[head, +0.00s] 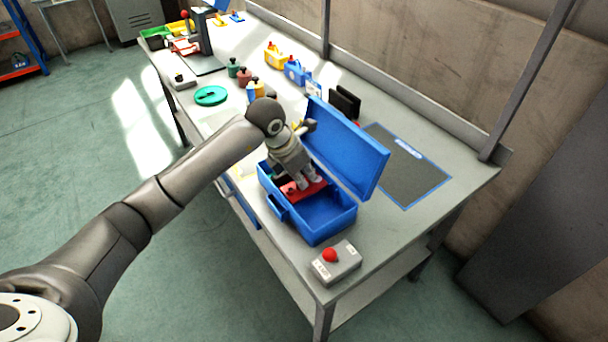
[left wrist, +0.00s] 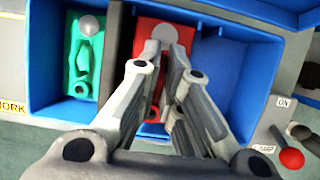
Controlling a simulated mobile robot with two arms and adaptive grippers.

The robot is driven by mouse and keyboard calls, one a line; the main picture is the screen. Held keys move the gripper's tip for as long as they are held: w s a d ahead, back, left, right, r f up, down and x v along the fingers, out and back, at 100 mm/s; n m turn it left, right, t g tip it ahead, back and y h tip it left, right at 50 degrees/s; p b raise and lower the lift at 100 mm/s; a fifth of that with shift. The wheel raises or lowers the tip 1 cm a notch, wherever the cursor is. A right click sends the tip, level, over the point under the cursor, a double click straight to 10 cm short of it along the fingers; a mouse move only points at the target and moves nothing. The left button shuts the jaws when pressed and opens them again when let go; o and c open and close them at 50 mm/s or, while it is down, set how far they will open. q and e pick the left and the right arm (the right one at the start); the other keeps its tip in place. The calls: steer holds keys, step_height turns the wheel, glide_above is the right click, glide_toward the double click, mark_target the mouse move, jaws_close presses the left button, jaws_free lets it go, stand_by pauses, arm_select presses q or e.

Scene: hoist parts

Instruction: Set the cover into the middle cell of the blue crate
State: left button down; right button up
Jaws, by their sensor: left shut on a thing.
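The blue crate (head: 318,233) stands on the bench with its lid open at the back; it also shows in the left wrist view (left wrist: 55,20). My left gripper (head: 306,186) points down into the crate, shut on the red cover (head: 290,190). In the left wrist view the cover (left wrist: 150,30), with its grey knob, lies between the fingertips (left wrist: 170,55), over the middle cell. The fingers hide part of it, and I cannot tell whether it touches the cell floor. A green part (left wrist: 88,60) lies in the cell to the left. The right cell looks empty.
A grey box with a red button (head: 336,263) stands close to the crate's near end. A dark mat with a blue edge (head: 408,170) lies behind the lid. A green ring (head: 211,96), bottles and coloured caddies stand farther along the bench.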

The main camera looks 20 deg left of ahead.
arm_select(q)
steer(key=shift+f+b, duration=1.1)
steer(key=shift+f, duration=0.25)
steer(key=shift+f+b, duration=0.4)
steer(key=c, duration=1.5)
jaws_free()
steer(key=o, duration=0.4)
steer(key=shift+r, duration=0.1)
